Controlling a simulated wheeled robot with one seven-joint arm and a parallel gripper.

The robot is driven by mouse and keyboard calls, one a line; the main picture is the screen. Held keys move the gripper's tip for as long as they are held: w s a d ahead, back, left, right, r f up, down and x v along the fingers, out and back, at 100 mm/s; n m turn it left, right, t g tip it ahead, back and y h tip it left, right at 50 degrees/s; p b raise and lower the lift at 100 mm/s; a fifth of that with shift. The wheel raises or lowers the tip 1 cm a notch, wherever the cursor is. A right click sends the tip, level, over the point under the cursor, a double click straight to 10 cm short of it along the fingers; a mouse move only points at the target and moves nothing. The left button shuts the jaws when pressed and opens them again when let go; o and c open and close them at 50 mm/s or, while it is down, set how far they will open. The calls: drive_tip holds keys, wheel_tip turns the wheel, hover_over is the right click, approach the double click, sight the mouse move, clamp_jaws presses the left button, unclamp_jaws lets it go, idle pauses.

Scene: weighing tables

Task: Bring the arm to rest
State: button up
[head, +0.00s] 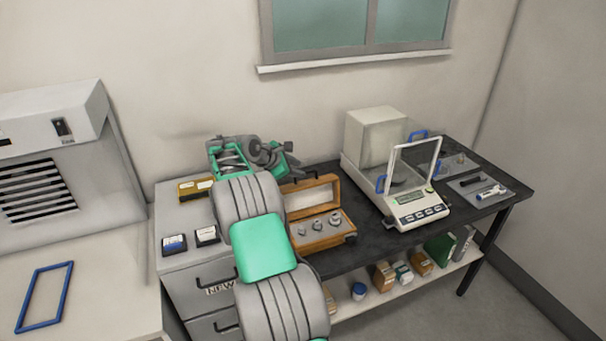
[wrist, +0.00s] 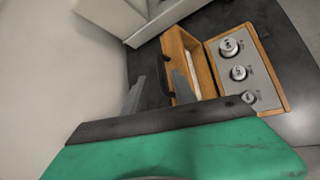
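My arm stretches up from the bottom of the head view, over the grey drawer cabinet, and folds over near the wall. My gripper (wrist: 158,92) shows in the wrist view with its two grey fingers apart and nothing seen held between them. Beyond the fingers is the open wooden weight box (wrist: 275,75), with several metal weights in its grey insert. In the head view the box (head: 323,241) stands on the dark table, right of my arm. The gripper's fingertips are hard to make out in the head view.
A balance (head: 420,211) with its glass door frame raised stands right of the box. The grey cabinet (head: 190,285) carries small labelled boxes. A blue frame (head: 45,297) lies on the left bench. A grey tray (head: 507,188) lies at the table's right end. The lower shelf holds bottles and boxes.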

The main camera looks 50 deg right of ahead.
drive_tip(key=shift+v, duration=1.5)
